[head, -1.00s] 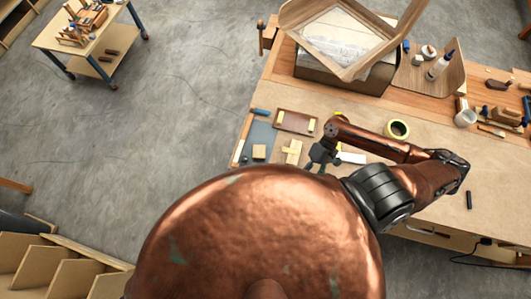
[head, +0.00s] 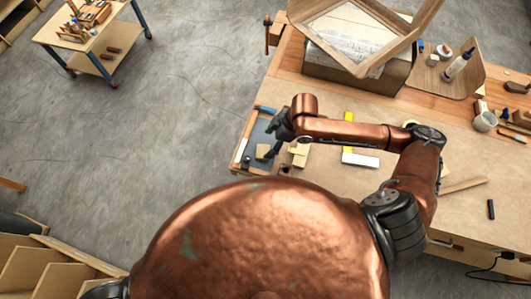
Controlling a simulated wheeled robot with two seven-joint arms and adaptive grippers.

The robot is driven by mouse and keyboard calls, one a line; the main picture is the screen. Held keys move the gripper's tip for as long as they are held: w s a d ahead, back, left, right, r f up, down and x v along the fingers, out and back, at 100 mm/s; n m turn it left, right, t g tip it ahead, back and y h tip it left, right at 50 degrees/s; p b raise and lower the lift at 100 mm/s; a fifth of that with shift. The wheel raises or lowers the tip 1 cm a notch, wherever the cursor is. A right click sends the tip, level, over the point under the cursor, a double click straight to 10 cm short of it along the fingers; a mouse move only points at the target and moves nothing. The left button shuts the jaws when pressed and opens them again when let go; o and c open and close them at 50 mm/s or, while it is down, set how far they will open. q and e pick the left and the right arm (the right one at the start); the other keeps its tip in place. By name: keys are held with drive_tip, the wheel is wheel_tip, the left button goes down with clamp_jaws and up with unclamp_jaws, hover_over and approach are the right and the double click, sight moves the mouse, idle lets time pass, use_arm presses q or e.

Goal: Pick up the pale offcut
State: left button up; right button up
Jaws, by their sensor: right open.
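A small pale block (head: 262,151) lies on the blue-grey mat (head: 246,158) at the left end of the bench. Other pale wood pieces (head: 300,156) lie just right of the mat. I cannot tell for certain which of these is the pale offcut. My right gripper (head: 274,144) is open and empty, over the mat's right side, close beside the small block. Its dark fingers overlap the block's right edge in the picture; I cannot tell whether they touch it. My left gripper is not in view.
A yellow-and-white square (head: 358,156) lies right of the pale pieces. A large wooden frame on a box (head: 356,77) stands at the back. The middle of the bench is mostly clear.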

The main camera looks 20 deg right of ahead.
sight(263, 151)
drive_tip(key=x, duration=0.5)
drive_tip(key=shift+s+d+f, duration=0.15)
drive_tip(key=shift+s+f, duration=0.15)
drive_tip(key=shift+s, duration=0.05)
drive_tip(key=shift+w+f, duration=0.1)
drive_tip(key=shift+f, duration=0.45)
drive_tip(key=shift+c, duration=0.5)
drive_tip(key=c, duration=1.2)
drive_tip(key=shift+o, duration=0.2)
drive_tip(key=shift+r, duration=0.15)
